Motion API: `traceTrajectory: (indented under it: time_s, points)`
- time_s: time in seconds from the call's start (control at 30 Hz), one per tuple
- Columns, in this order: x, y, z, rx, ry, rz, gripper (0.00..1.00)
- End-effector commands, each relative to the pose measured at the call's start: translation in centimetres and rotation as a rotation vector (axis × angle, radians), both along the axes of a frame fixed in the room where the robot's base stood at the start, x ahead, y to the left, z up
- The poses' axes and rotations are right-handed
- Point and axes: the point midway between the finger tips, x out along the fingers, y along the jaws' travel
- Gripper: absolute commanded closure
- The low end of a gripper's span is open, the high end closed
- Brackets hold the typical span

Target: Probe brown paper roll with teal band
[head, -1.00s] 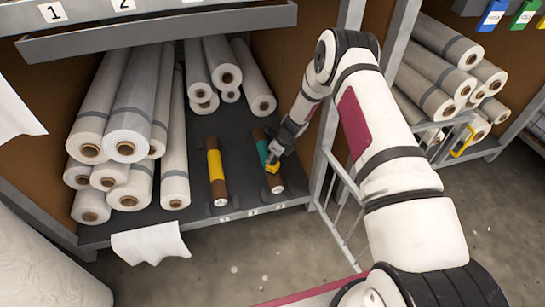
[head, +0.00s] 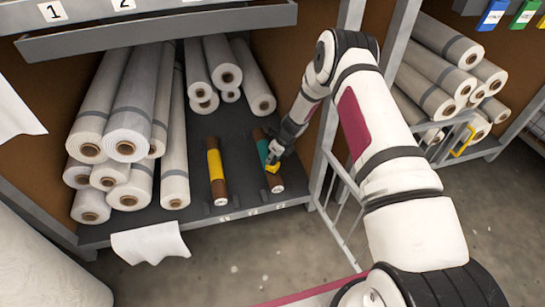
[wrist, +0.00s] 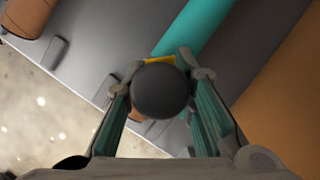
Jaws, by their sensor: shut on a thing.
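The brown paper roll with the teal band (head: 261,147) lies on the dark lower shelf, its near end toward the front edge. Its teal band (wrist: 195,32) also shows in the wrist view, running up and right. My gripper (head: 275,156) is over this roll, just nearer than the band. It is shut on a probe tool with a dark round end (wrist: 160,90) and a yellow part (head: 272,168). The yellow part is at the roll's surface; I cannot tell whether it touches. The tool's round end hides part of the roll in the wrist view.
A brown roll with a yellow band (head: 215,165) lies to the left on the same shelf (head: 235,130). Large pale rolls (head: 125,125) are stacked further left. A grey rack post (head: 330,150) and a wire frame (head: 345,210) stand to the right. A white sheet (head: 150,242) hangs over the front edge.

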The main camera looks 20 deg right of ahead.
Motion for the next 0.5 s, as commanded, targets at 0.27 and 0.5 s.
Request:
traceTrajectory:
  time_s: [0.27, 0.5]
  points:
    - [-0.1, 0.0, 1.6, 0.000, 0.001, 0.001, 1.00]
    - [0.0, 0.0, 3.4, -0.001, 0.001, 0.001, 1.00]
